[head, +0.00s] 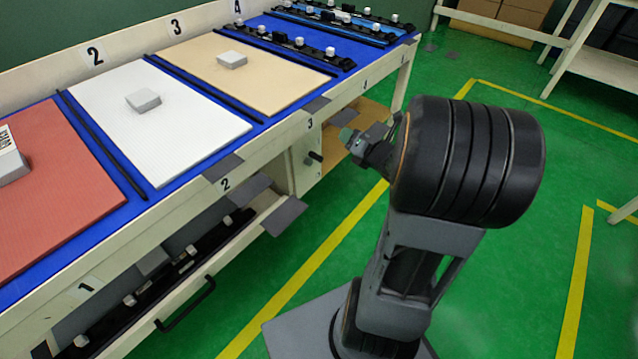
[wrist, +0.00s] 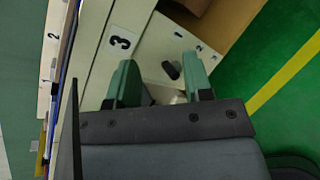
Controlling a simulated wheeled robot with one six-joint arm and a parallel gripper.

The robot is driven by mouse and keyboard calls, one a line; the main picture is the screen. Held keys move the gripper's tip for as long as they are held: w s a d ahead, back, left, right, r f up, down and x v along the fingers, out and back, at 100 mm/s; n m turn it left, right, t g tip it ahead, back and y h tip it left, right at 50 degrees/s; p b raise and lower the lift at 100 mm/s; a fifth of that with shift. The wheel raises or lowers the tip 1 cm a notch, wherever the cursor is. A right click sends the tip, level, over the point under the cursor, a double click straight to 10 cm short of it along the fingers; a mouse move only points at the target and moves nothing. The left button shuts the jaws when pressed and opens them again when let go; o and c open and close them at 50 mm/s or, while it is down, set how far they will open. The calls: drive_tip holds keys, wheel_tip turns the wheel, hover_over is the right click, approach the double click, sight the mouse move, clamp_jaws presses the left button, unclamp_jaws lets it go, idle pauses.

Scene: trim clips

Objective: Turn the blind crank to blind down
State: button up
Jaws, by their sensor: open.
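A short black crank handle (wrist: 170,70) stands out from a cream panel (wrist: 150,48) in the wrist view. The panel carries small marks 1 and 2. A pale piece (wrist: 165,95) near the handle is partly hidden by my gripper. In the head view the dark handle (head: 314,157) is on the panel (head: 303,172) under the bench edge near label 3. My gripper (wrist: 159,78) has green fingers spread apart, with the handle seen between them and nothing held. In the head view my gripper (head: 350,137) is just right of the panel. No blind can be made out.
The bench (head: 255,150) holds coloured boards with grey blocks and black rails. Dark flaps (head: 285,216) stick out from its front edge. An open drawer (head: 165,290) with a black handle lies below. Green floor (head: 540,260) with yellow lines is clear at right.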

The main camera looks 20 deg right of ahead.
sight(319, 157)
drive_tip(key=s+f+n+t+y+b, duration=0.1)
drive_tip(key=s+f+n+y+b, duration=0.15)
drive_tip(key=f+n+b, duration=0.2)
drive_tip(key=s+f+n+y+b, duration=0.2)
drive_tip(key=f+n+y+b, duration=0.15)
drive_tip(key=f+n, duration=0.25)
drive_tip(key=shift+t+y, duration=0.3)
drive_tip(key=b+x, duration=0.1)
drive_tip(key=x, duration=0.5)
drive_tip(key=a+b+x, duration=0.1)
drive_tip(key=x, duration=0.6)
drive_tip(key=shift+w+a, duration=0.1)
drive_tip(key=shift+a, duration=0.05)
drive_tip(key=shift+c, duration=0.2)
clamp_jaws()
drive_tip(key=shift+m, duration=0.35)
